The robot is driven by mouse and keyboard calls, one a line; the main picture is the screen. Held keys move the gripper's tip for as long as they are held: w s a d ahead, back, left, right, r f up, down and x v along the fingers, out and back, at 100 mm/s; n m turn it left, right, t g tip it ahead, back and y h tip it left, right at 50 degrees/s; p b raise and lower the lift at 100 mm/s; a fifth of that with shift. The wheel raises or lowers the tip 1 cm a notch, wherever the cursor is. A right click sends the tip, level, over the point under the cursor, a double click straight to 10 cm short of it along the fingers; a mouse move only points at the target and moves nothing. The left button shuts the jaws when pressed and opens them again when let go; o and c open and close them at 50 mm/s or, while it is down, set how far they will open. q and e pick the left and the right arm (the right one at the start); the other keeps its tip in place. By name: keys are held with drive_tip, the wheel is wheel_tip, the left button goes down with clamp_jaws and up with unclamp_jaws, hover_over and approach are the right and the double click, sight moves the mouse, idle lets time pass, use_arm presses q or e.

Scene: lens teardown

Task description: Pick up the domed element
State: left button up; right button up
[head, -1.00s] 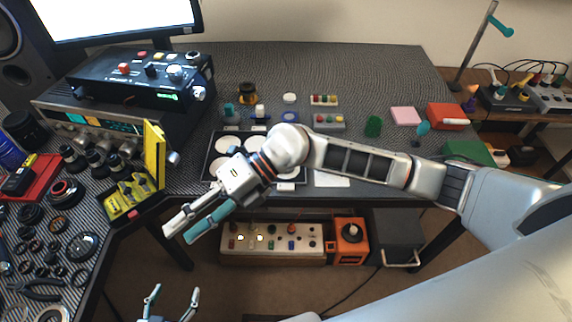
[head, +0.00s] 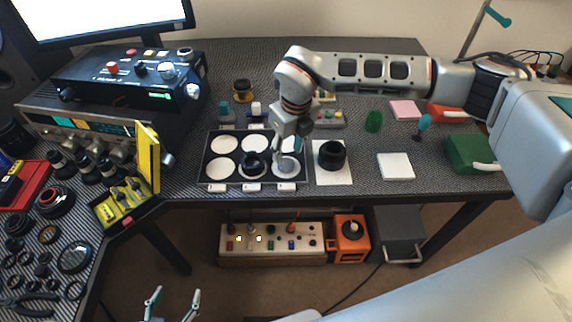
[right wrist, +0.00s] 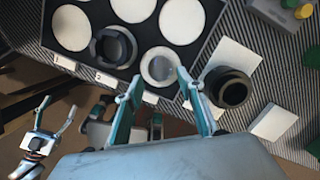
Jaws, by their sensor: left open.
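The domed element is a round glassy piece (right wrist: 158,69) on the front-right white disc of the black tray (head: 213,187). In the head view my right gripper (head: 286,158) points down over that disc and partly hides it. In the right wrist view my right gripper (right wrist: 160,77) is open, its fingertips either side of the glassy piece with nothing clearly held. I cannot tell whether they touch it. My left gripper (head: 172,302) is open and empty, below the table's front edge.
A black ring part (head: 252,163) sits on the disc just left. A black lens barrel (head: 332,154) stands on a white sheet to the right. A white pad (head: 396,166) and green box (head: 468,152) lie farther right. A yellow rack (head: 148,158) stands left.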

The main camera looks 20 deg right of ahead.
sight(286, 163)
drive_tip(key=f, duration=0.5)
drive_tip(key=shift+w, duration=0.3)
drive_tip(key=c, duration=0.8)
drive_tip(key=shift+o, duration=0.2)
drive_tip(key=shift+r, duration=0.1)
